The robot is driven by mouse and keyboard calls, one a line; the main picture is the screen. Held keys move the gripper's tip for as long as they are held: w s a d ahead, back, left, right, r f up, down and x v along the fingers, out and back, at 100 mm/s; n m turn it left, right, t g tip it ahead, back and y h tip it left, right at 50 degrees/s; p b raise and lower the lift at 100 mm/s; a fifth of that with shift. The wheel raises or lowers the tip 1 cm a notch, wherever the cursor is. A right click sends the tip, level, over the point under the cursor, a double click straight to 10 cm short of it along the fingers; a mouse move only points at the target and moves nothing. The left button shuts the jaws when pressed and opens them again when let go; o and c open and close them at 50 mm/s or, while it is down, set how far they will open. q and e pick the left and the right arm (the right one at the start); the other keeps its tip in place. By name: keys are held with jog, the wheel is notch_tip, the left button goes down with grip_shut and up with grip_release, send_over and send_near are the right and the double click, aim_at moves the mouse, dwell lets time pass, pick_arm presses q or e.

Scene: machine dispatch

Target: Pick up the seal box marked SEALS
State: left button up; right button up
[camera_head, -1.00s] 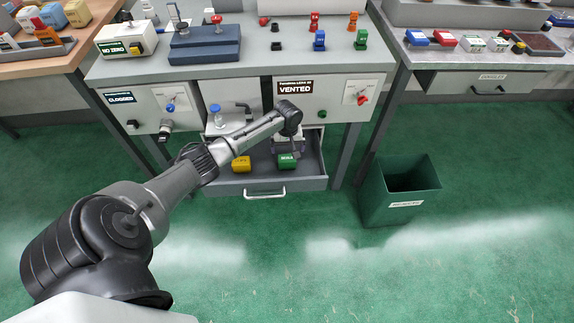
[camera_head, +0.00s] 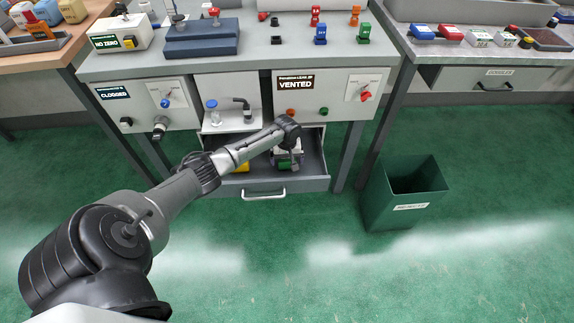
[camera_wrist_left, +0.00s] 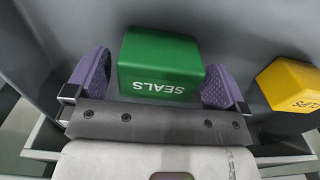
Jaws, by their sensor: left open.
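The green seal box marked SEALS (camera_wrist_left: 160,65) sits in the open drawer (camera_head: 312,178). It also shows in the head view (camera_head: 285,163), mostly hidden under my left gripper (camera_head: 287,158). In the left wrist view my left gripper (camera_wrist_left: 155,85) is open, with one purple-padded finger on each side of the green box. Small gaps show between the pads and the box, with a narrower one on the right side. The right gripper is not in view.
A yellow box marked CLIPS (camera_wrist_left: 292,83) lies beside the green box in the drawer. A green bin (camera_head: 405,195) stands on the floor to the right. The bench (camera_head: 250,62) overhangs the drawer.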

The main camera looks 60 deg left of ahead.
pick_arm(q)
jog(key=c, duration=0.9)
jog(key=shift+c, duration=0.2)
